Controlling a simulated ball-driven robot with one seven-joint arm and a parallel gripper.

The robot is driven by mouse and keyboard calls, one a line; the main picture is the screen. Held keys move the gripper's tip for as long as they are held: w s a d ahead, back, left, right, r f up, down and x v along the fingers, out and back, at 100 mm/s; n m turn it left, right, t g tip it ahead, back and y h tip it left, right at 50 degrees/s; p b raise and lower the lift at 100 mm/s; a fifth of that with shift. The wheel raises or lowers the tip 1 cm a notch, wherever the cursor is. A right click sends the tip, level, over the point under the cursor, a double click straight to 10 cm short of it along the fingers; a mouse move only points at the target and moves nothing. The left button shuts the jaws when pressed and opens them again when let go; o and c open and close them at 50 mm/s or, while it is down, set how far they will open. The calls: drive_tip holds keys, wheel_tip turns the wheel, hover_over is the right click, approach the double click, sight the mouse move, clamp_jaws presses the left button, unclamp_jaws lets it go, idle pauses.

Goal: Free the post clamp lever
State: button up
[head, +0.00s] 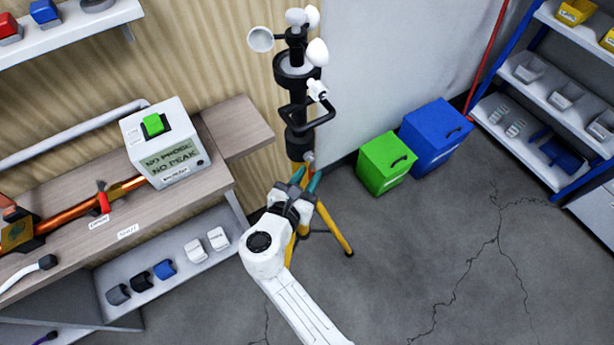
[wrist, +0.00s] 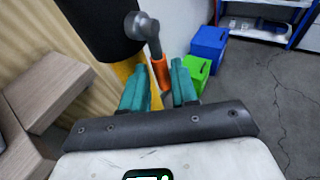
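The black sensor post (head: 298,140) stands on a yellow tripod (head: 335,230), with white anemometer cups at its top. At the post's lower end is a grey clamp knob (head: 308,157). In the wrist view the grey knob (wrist: 148,26) sits beside the black post (wrist: 100,25), and an orange lever (wrist: 160,72) hangs down from it. My gripper (head: 306,182) is open at the clamp's height. In the wrist view its teal fingers (wrist: 158,85) stand apart, with the orange lever showing in the gap between them. I cannot tell whether either finger touches the lever.
A wooden bench (head: 225,135) with a white display box (head: 165,150) stands on the left. Green (head: 385,165) and blue (head: 435,138) bins stand behind the tripod to the right. A shelf rack (head: 550,100) is at far right. The floor at right is clear.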

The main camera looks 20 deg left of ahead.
drive_tip(key=shift+s, duration=0.1)
drive_tip(key=v, duration=1)
drive_tip(key=shift+s+b, duration=0.3)
drive_tip(key=shift+b, duration=0.05)
drive_tip(key=s+d+f+m+g+h, duration=0.15)
drive_tip(key=d+f+m+g, duration=0.3)
drive_tip(key=d+m, duration=0.65)
drive_tip(key=d+f+m+g+h, duration=0.25)
drive_tip(key=d+m+g, duration=0.35)
drive_tip(key=d, duration=0.9)
drive_tip(key=s+d+m+g+y, duration=0.3)
drive_tip(key=s+d+m+y, duration=0.1)
drive_tip(key=s+d+m, duration=1.1)
drive_tip(key=m, duration=0.4)
drive_tip(key=shift+s+d+r+g+y, duration=0.15)
drive_tip(key=shift+s+d+g+y, duration=0.15)
drive_tip(key=shift+g+y, duration=0.1)
